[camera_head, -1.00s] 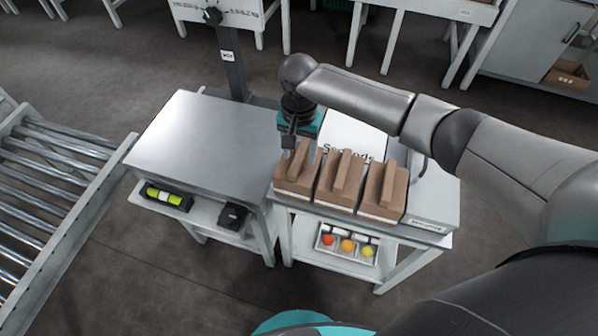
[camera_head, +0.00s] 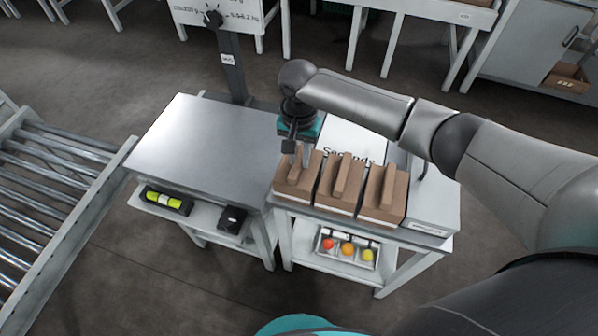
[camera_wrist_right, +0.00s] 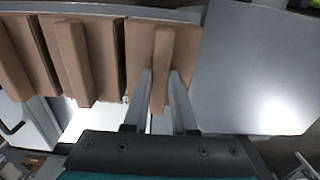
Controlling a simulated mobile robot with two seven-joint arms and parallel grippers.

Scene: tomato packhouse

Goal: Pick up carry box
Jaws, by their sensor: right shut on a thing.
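Three brown carry boxes with raised handles stand side by side: the left one (camera_head: 290,181), the middle one (camera_head: 334,193) and the right one (camera_head: 376,206). My right gripper (camera_head: 297,157) is at the left box, reaching down from behind it. In the right wrist view, the two fingers of my right gripper (camera_wrist_right: 160,85) straddle the handle of this box (camera_wrist_right: 139,45) and are shut on it. The box appears to rest on the table, level with the other two. My left gripper is not in view.
The boxes stand on a white table beside a "Seconds" sign (camera_head: 350,139). A bare metal table (camera_head: 200,145) is on the left, with a roller conveyor (camera_head: 50,190) beyond it. A tray of coloured samples (camera_head: 347,249) sits on the lower shelf.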

